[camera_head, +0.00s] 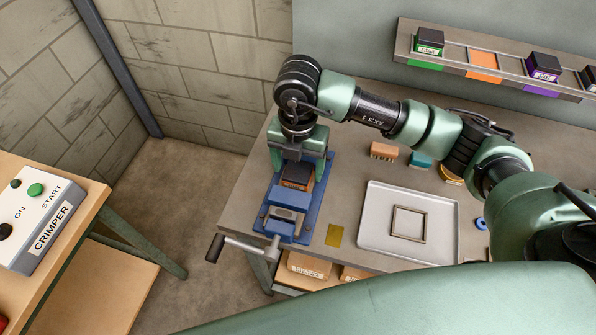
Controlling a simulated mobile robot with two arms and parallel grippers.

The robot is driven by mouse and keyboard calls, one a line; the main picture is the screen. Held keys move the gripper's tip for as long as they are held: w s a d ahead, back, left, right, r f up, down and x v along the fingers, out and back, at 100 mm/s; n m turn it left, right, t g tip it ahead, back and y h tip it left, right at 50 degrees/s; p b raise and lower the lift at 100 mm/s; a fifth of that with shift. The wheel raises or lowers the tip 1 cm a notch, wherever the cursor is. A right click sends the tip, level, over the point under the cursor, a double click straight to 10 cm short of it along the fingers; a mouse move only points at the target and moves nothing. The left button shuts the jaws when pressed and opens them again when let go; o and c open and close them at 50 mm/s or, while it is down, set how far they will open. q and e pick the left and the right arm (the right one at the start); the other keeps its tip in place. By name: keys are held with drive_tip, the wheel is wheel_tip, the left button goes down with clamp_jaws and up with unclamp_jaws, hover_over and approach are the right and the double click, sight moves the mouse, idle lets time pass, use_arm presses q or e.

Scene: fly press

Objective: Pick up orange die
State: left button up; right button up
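The orange die (296,177) has a dark top and an orange side. It sits in the blue press (287,222) at the left end of the bench. My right gripper (298,161) points down just above and behind the die. Its green fingers are spread wide, one on each side, and look open and empty. Whether a finger touches the die cannot be told. The orange slot (484,60) on the wall shelf is empty. My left gripper is not in view.
The shelf (404,47) also holds a green die (430,41) and a purple die (543,67). A tray (374,228) with a square frame (408,224) and a yellow plate (334,236) lie right of the press. A crank handle (232,244) juts left. The crimper (40,222) stands left.

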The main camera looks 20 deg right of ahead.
clamp_jaws()
drive_tip(key=shift+r, duration=0.1)
